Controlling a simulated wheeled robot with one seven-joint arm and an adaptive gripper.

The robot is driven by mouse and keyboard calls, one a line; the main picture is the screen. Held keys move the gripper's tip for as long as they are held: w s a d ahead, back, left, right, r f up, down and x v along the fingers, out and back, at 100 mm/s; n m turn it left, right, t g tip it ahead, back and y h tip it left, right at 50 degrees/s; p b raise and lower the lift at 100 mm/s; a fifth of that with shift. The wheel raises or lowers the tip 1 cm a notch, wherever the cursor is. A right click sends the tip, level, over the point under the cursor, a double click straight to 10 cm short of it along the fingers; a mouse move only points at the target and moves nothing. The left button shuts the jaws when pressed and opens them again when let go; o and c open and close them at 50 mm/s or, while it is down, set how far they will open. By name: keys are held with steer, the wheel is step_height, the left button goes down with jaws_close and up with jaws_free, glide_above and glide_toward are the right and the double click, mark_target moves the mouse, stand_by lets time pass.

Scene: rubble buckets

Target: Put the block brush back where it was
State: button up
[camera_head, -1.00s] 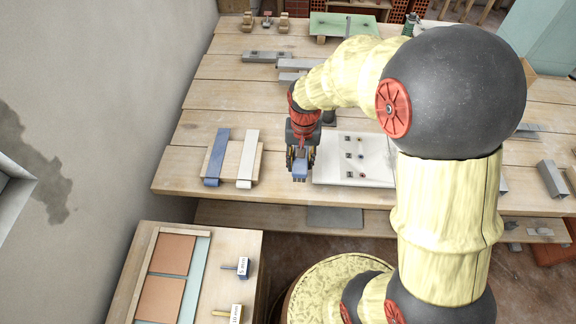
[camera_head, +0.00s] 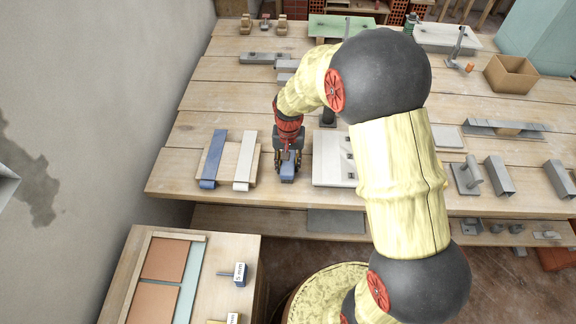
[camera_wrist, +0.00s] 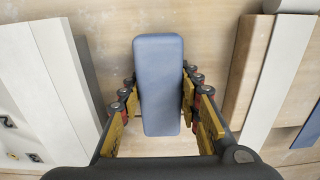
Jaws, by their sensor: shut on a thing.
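The block brush, a blue block with rounded corners, shows between my gripper's fingers in the wrist view (camera_wrist: 158,85) and at the arm's end in the head view (camera_head: 288,173). My gripper (camera_head: 286,160) is shut on it, with yellow-padded fingers on both sides in the wrist view (camera_wrist: 160,110). It is over the bare table strip near the front edge, between the wooden board and the white panel. The brush's underside is hidden, and I cannot tell whether it touches the table.
Left of my gripper lies a wooden board (camera_head: 228,166) with a blue strip (camera_head: 213,157) and a white strip (camera_head: 245,158) on it. Right of it lies a white panel (camera_head: 328,170) with small fittings, partly behind my arm. Metal channels (camera_head: 500,175) and a cardboard box (camera_head: 510,76) stand farther right.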

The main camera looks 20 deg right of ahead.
steer(key=shift+r, duration=0.1)
steer(key=o, duration=1.2)
steer(key=shift+o, duration=0.2)
step_height(320, 180, up, 12)
steer(key=p, duration=0.4)
steer(key=shift+s+d+r, duration=0.1)
steer(key=shift+r, duration=0.1)
steer(key=s+r+n+t, duration=0.4)
steer(key=s+r+t, duration=0.1)
steer(key=s+r, duration=1.5)
steer(key=s, duration=0.3)
steer(key=shift+n, duration=0.3)
